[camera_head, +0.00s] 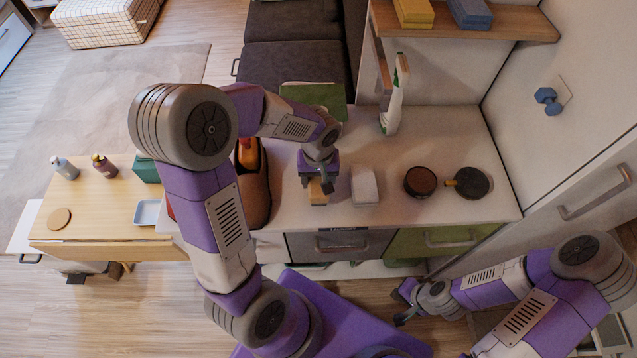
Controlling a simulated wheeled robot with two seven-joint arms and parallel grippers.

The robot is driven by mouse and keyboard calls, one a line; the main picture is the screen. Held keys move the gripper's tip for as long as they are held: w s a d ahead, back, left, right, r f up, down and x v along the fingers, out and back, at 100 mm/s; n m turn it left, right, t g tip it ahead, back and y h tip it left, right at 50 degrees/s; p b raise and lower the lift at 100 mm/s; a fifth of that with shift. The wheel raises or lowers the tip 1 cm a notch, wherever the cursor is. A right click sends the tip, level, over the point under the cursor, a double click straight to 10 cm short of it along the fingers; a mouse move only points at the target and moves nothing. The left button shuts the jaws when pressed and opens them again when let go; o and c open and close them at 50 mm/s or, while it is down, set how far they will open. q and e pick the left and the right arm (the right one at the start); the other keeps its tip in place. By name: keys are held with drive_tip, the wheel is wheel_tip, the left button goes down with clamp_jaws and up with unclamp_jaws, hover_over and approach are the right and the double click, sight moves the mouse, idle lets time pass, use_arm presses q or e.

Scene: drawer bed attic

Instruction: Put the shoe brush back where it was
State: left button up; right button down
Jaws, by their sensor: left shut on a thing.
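My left gripper (320,184) points down over the white countertop, left of its middle. It is shut on a small tan block, which looks like the shoe brush (318,198). The jaws hide the brush's upper part, and I cannot tell whether it touches the counter. My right gripper (402,306) is low in the picture, in front of the drawers and away from the brush. Its dark fingers appear spread apart with nothing between them.
A white block (364,186) lies just right of the brush. A brown shoe (254,190) stands to the left, partly behind my arm. A white bottle (394,103) stands at the back.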

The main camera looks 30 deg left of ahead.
use_arm(q)
drive_tip(key=shift+f, duration=1.2)
drive_tip(key=shift+w+r, duration=0.1)
drive_tip(key=shift+f+b, duration=0.2)
drive_tip(key=shift+b, duration=0.2)
drive_tip(key=o, duration=0.9)
drive_tip(key=shift+o, duration=0.2)
drive_tip(key=shift+r, duration=0.15)
